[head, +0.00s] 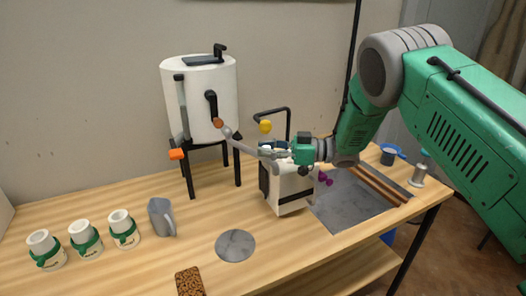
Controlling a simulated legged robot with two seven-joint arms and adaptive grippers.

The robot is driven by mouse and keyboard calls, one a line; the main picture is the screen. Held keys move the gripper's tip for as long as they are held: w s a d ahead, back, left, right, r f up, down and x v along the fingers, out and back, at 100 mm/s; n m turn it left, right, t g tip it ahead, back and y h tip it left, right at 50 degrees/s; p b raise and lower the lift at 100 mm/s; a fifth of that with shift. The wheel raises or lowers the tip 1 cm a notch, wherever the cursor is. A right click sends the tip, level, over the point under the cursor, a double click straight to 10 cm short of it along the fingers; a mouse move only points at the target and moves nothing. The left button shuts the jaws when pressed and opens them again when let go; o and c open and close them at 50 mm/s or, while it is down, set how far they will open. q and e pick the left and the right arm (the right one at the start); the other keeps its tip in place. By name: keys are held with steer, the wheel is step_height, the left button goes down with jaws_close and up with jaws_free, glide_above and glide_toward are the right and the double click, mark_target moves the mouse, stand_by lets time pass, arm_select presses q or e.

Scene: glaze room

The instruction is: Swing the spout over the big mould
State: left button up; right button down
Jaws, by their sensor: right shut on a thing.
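A white tank (198,95) stands on black legs at the back, with a black handle on its front. A grey spout (236,138) runs from a brown joint low on the tank out to the right. My right gripper (268,150) is shut on the outer part of the spout and hides its end. The big mould (290,192), a white block with a dark strap, stands on the table just below the gripper. The spout's outer part appears above the mould's left side, but I cannot tell exactly where its mouth is. My left gripper is not in view.
Three small white moulds with green bands (85,240) and a grey jug (161,217) stand at the left. A round grey disc (235,245) and a brown sponge-like block (190,282) lie in front. A grey slab (355,198) and a blue-rimmed cup (388,156) are at the right.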

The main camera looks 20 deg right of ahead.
steer(key=c, duration=1.4)
jaws_free()
steer(key=shift+o, duration=0.2)
steer(key=shift+s+d, duration=0.1)
steer(key=v, duration=1.2)
steer(key=shift+f, duration=0.1)
